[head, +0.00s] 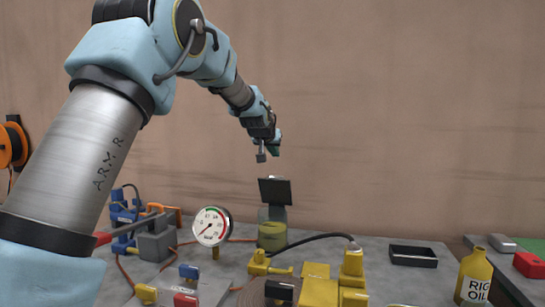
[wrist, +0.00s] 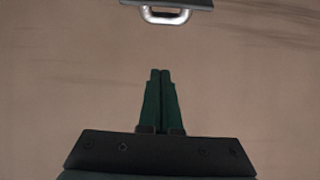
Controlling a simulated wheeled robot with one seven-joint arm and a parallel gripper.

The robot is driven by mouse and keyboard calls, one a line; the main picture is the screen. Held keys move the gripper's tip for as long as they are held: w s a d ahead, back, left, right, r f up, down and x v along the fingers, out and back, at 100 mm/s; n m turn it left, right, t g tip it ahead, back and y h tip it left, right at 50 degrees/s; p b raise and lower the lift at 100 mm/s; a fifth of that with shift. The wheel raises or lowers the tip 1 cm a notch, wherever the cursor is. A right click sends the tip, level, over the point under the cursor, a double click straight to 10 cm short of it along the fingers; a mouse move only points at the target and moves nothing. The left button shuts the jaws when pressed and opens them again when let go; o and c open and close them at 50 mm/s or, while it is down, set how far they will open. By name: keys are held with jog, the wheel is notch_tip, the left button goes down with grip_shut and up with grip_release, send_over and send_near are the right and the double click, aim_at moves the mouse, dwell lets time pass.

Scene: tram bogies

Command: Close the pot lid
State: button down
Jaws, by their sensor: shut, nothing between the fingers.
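The pot (head: 272,232) is a yellow-green container standing toward the back of the grey bench. Its dark square lid (head: 275,191) stands raised, tilted up and open above it. In the wrist view a dark edge with a silver loop handle (wrist: 166,14), apparently the lid's, shows at the top. My gripper (head: 275,149) is above the lid in the head view, apart from it. In the wrist view its green fingers (wrist: 160,72) are together with nothing between them, and a gap separates them from the handle.
A pressure gauge (head: 212,227) stands left of the pot. Yellow fittings (head: 318,285) with a black hose are in front. A black tray (head: 413,256) and a yellow oil bottle (head: 474,277) are at right. The wall (head: 400,120) rises behind the bench.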

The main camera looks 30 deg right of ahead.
aim_at(276, 190)
jog(key=w+d+f, duration=0.1)
jog(key=f, duration=0.1)
jog(key=w+d+f+p, duration=0.1)
jog(key=f, duration=0.1)
jog(key=w+d+f+p, duration=0.1)
jog(key=shift+w+f, duration=0.15)
jog(key=shift+f, duration=0.25)
jog(key=shift+s+a+f, duration=0.4)
jog(key=shift+a+f, duration=0.05)
jog(key=shift+f, duration=0.05)
jog(key=shift+f, duration=0.1)
jog(key=shift+s+b, duration=0.1)
jog(key=shift+b, duration=0.35)
jog(key=shift+s+a+b, duration=0.15)
jog(key=shift+a+b, duration=0.05)
jog(key=shift+b, duration=0.4)
